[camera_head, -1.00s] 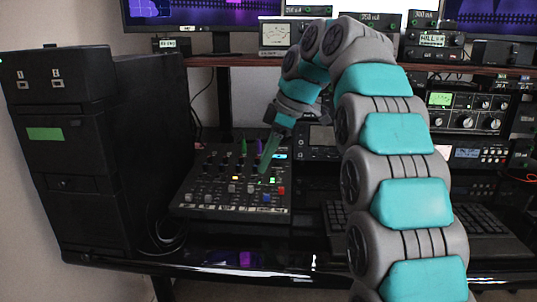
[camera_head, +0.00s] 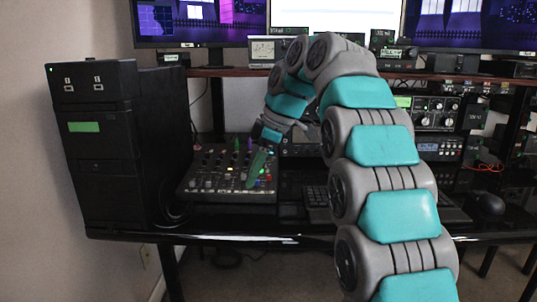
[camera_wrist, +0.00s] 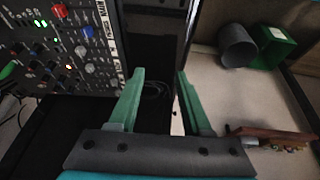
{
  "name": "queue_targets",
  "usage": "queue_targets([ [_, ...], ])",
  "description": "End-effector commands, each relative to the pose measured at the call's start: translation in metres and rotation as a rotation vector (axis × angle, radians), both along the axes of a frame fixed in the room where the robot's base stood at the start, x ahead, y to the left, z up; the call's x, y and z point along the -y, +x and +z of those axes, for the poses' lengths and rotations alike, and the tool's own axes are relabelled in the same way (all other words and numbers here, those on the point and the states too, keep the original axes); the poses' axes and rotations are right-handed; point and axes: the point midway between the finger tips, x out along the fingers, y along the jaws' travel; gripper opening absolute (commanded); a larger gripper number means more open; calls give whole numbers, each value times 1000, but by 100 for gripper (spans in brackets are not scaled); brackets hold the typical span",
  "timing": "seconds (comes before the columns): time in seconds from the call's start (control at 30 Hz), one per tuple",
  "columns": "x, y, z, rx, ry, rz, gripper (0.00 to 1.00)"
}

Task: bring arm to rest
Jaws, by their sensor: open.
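My arm (camera_head: 385,190) rises from the lower right of the head view, bends over at the top and reaches down to the left. My gripper (camera_head: 258,166) hangs at its end, in front of the right part of the knob panel (camera_head: 200,189). In the wrist view, my gripper (camera_wrist: 160,76) shows two green fingers set apart with nothing between them. The knob panel (camera_wrist: 85,70), with red, blue and white knobs and lit green lamps, lies left of the fingers there. The head view does not show whether the gripper touches the panel.
A black cabinet (camera_head: 112,150) stands left on the black desk (camera_head: 215,238). Monitors (camera_head: 195,22) and radio gear (camera_head: 437,113) stand behind; a mouse (camera_head: 487,204) lies right. The wrist view shows a grey cup (camera_wrist: 237,46) and green box (camera_wrist: 273,46) at right.

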Motion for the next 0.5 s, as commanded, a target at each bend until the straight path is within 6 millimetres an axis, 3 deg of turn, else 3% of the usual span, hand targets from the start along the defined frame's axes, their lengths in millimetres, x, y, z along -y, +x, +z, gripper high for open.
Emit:
queue_targets([
  [0.5,25,-34,-17,-112,-18,-229,49],
])
